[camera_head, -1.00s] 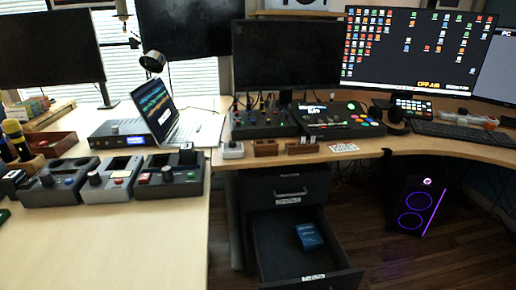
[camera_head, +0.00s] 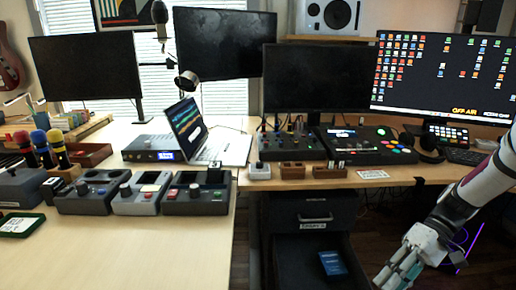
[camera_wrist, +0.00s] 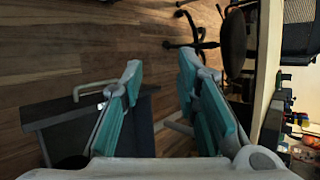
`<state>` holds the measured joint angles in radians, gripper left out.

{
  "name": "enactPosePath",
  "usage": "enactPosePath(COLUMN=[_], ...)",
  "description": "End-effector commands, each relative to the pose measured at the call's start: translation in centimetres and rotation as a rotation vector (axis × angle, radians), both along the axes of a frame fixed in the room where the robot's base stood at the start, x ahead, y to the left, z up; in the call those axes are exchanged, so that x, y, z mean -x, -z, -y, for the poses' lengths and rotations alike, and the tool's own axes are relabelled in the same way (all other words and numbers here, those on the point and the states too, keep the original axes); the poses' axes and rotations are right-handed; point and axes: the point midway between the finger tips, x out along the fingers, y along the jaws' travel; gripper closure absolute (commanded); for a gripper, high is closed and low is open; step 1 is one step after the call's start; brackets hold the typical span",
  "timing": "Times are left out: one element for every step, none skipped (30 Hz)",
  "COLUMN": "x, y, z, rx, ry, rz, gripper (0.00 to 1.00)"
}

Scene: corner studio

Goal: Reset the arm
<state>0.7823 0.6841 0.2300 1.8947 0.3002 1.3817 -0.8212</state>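My arm reaches in from the right edge of the head view, and my gripper (camera_head: 393,276) points down and to the left, at the right of the drawer cabinet. In the wrist view my gripper (camera_wrist: 160,62) has its two teal-padded fingers apart. Nothing shows between them but wooden floor. An open dark drawer (camera_head: 293,262) holds a blue box (camera_head: 332,263) and lies left of my gripper. A grey panel with a pale handle (camera_wrist: 98,90) shows at the left in the wrist view, close to the left finger.
The desk (camera_head: 130,255) carries several control boxes, a laptop (camera_head: 205,140) and dark monitors. A mixer console (camera_head: 368,146) stands near the desk edge, above my gripper. A wheeled chair base (camera_wrist: 195,42) stands on the floor in the wrist view. The front left desktop is mostly bare.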

Motion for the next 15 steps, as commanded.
enactPosePath(x=[0.3,0.5,0.9,1.2,1.5,2.0,2.3,2.7,3.2,3.7,4.1,4.8,5.3,5.8,6.6], y=[-1.7,-2.6,-3.6,-4.5,-5.2,-6.3,-7.1,-7.8,-8.7,-9.4,-10.1,-10.9,-11.5,-12.1,-12.9], z=[-0.8,-1.2,-1.8,-2.2,-2.6,-3.2,-3.6,-4.1,-4.6,-5.1,-5.5,-6.0,-6.5,-6.9,-7.4], rx=[0.051,0.081,0.118,0.145,0.174,0.212,0.239,0.266,0.302,0.327,0.355,0.387,0.412,0.438,0.47], ry=[-0.021,-0.03,-0.04,-0.047,-0.052,-0.06,-0.065,-0.069,-0.073,-0.077,-0.077,-0.079,-0.08,-0.08,-0.079], rz=[-0.001,-0.004,-0.007,-0.008,-0.01,-0.009,-0.007,-0.006,-0.003,0.001,0.006,0.012,0.018,0.024,0.035], gripper=[0.71,0.71,0.71,0.71,0.71,0.71,0.71,0.71,0.71,0.71,0.71,0.71,0.71,0.71,0.71])
